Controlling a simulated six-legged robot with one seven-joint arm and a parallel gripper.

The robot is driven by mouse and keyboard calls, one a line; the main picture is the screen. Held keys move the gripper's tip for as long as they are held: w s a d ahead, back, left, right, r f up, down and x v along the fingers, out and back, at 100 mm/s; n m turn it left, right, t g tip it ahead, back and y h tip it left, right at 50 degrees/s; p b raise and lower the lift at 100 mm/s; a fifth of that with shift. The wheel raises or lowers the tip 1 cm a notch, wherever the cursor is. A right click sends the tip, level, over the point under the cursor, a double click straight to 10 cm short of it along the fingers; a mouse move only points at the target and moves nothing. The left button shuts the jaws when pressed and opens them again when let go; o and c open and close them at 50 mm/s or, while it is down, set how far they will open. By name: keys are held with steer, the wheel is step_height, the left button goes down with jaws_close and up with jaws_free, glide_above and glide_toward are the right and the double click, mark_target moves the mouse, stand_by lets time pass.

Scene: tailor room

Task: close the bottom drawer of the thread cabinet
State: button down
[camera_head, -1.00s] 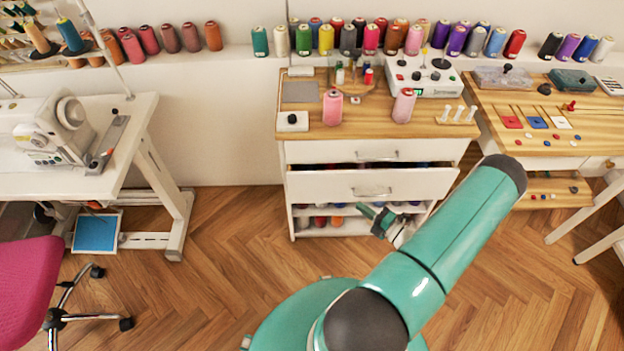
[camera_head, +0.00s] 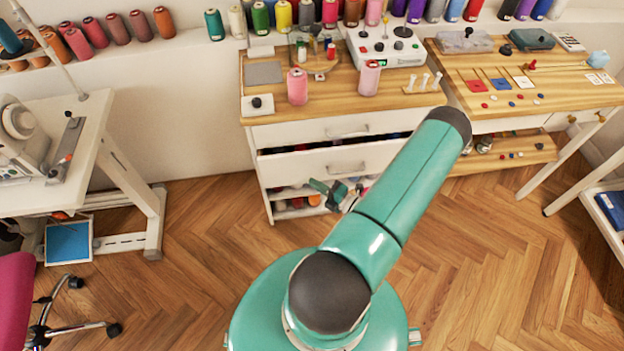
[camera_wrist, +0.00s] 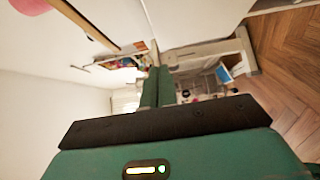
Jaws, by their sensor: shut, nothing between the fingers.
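The thread cabinet (camera_head: 262,185) is white with a wooden top and stands against the wall. Its bottom drawer (camera_head: 318,164) has a metal handle and is pulled out. Dark and coloured spools show in the gap above its front. The drawer above it (camera_head: 320,132) looks closed. My gripper (camera_head: 318,187) is low in front of the cabinet, near the bottom drawer's lower edge, with its fingers pointing left. Whether it touches the drawer I cannot tell. In the wrist view its green fingers (camera_wrist: 158,86) are together and empty, beside a white panel.
An open shelf with spools (camera_head: 297,203) is below the bottom drawer. A sewing table (camera_head: 130,165) stands left, with a pink chair (camera_head: 14,300) in front. A wooden worktable (camera_head: 560,95) stands right. The wooden floor (camera_head: 200,240) between the cabinet and the chair is clear.

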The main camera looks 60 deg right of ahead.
mark_target(299, 157)
steer(key=w, duration=0.3)
steer(key=w+d, duration=0.1)
steer(key=w, duration=0.2)
steer(key=w+d, duration=0.1)
steer(key=w, duration=0.2)
steer(key=shift+w+d, duration=0.2)
steer(key=shift+w, duration=0.05)
steer(key=shift+w+d, duration=0.25)
steer(key=shift+w, duration=0.05)
steer(key=shift+w+d, duration=0.1)
steer(key=w+d, duration=0.2)
steer(key=w, duration=0.1)
steer(key=shift+d+f, duration=0.1)
steer(key=shift+d, duration=0.3)
steer(key=shift+w+d, duration=0.25)
steer(key=shift+d, duration=0.1)
steer(key=shift+r, duration=0.2)
